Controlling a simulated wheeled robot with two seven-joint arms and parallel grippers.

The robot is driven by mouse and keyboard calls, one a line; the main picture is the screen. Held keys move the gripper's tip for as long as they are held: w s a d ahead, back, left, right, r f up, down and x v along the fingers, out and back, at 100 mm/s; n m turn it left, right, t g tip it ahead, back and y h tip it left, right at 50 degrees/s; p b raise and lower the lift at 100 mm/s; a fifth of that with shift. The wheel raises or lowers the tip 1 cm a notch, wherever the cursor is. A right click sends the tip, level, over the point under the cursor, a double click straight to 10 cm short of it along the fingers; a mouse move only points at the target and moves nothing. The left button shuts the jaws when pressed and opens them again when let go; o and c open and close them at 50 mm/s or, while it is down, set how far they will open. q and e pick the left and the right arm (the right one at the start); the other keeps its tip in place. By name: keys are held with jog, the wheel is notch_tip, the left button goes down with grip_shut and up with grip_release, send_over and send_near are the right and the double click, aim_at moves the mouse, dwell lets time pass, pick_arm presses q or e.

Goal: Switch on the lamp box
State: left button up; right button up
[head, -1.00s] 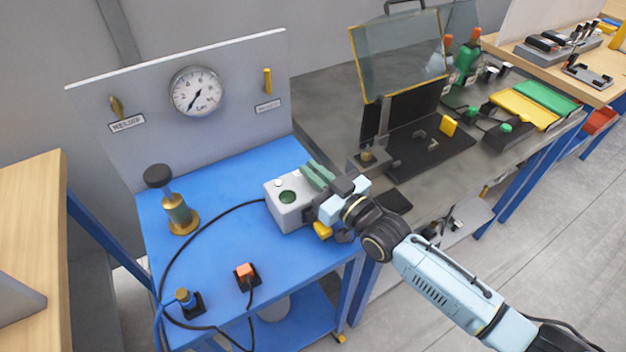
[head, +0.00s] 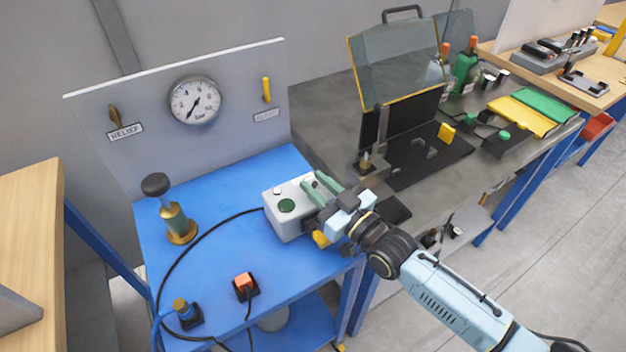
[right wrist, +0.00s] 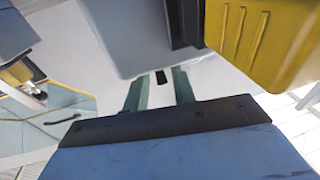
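The lamp box (head: 282,225) is a pale grey box on the blue table, with a dark green round lamp (head: 287,206) and a small white round part (head: 277,191) on its top. My right gripper (head: 314,184) is at the right part of the box top, its two green fingers apart. In the right wrist view, the fingers (right wrist: 160,88) have a clear gap, with a small dark piece showing between their tips. I cannot tell whether they touch the box. The switch is not clearly visible. My left gripper is not in view.
A yellow part (head: 320,239) sits at the box's right side, large in the right wrist view (right wrist: 255,40). A brass post with a black knob (head: 175,212) and an orange-topped plug (head: 245,286) stand on the blue table (head: 215,255). A gauge panel (head: 235,125) rises behind.

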jog(key=v, duration=1.2)
jog(key=shift+a, duration=0.1)
